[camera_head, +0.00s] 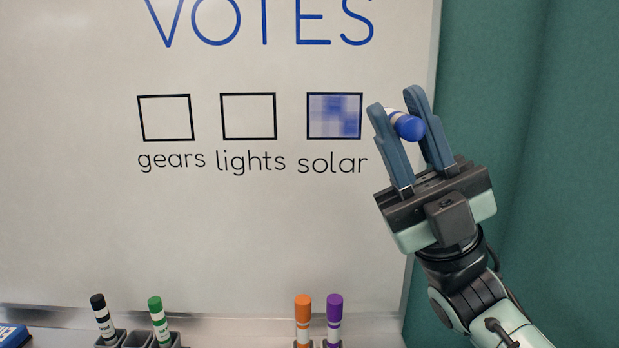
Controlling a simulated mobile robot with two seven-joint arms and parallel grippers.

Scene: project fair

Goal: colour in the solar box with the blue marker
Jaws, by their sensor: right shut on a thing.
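The solar box (335,116) is the rightmost of three black-outlined boxes on the whiteboard. It is filled with patchy blue, darker in some parts and pale in others. My right gripper (396,106) is shut on the blue marker (408,125), just right of the solar box. The marker's blue end faces the camera, and its far end is hidden behind the fingers, so I cannot tell if its tip touches the board. My left gripper is not in view.
The gears box (166,118) and lights box (248,116) are empty. Below, a black marker (103,318), green marker (158,320), orange marker (303,318) and purple marker (334,318) stand upright in holders. A blue object (13,335) sits at lower left. A green wall (560,150) is at right.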

